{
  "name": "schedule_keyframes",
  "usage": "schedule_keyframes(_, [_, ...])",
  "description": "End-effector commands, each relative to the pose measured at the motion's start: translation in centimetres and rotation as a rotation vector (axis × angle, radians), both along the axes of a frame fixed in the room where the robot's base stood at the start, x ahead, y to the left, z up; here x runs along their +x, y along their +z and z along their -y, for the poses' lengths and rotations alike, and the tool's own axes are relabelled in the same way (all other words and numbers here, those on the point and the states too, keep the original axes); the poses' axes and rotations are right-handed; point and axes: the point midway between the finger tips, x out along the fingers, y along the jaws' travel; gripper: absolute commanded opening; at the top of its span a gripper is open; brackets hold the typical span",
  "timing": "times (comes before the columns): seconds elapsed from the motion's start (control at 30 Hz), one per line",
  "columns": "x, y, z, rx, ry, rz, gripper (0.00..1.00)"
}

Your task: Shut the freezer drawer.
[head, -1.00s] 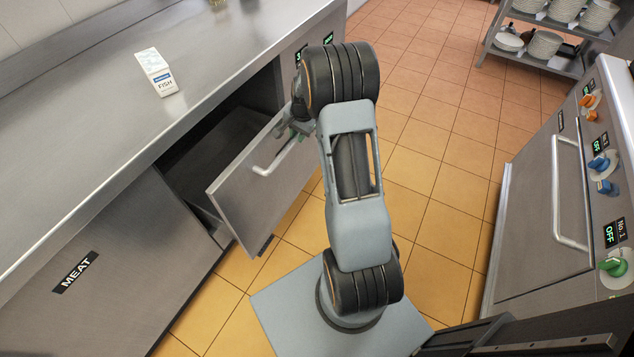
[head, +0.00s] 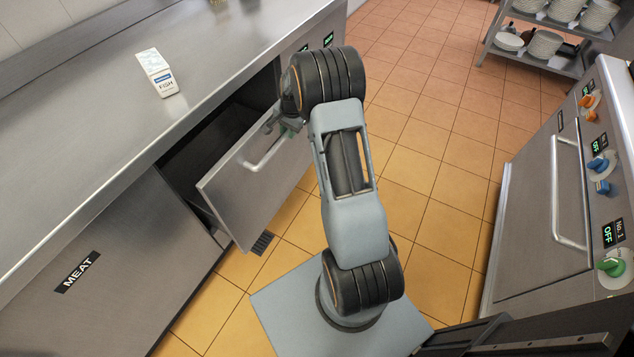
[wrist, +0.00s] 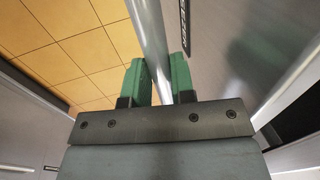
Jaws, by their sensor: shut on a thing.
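The freezer drawer (head: 236,200) is a steel drawer pulled part way out of the counter, with a dark gap behind its front. Its bar handle (head: 262,158) runs along the front panel. The handle also shows in the wrist view (wrist: 148,40), passing between the green finger pads. My gripper (wrist: 158,80) is shut on the handle. In the head view my gripper (head: 284,124) is at the far end of the handle, partly hidden by my arm.
A closed MEAT door (head: 120,260) is left of the drawer. A stove with knobs (head: 560,200) is at the right. A plate rack (head: 545,45) stands behind. Tiled floor (head: 430,140) is clear between.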

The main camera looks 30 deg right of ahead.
Motion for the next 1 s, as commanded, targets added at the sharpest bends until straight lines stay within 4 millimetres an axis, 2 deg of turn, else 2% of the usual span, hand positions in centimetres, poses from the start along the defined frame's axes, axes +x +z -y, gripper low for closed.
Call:
schedule_keyframes(0.53, [3.0, 0.1, -1.6, 0.000, 0.001, 0.004, 0.00])
schedule_keyframes(1.0, [3.6, 0.1, -1.9, -0.001, 0.000, 0.003, 0.00])
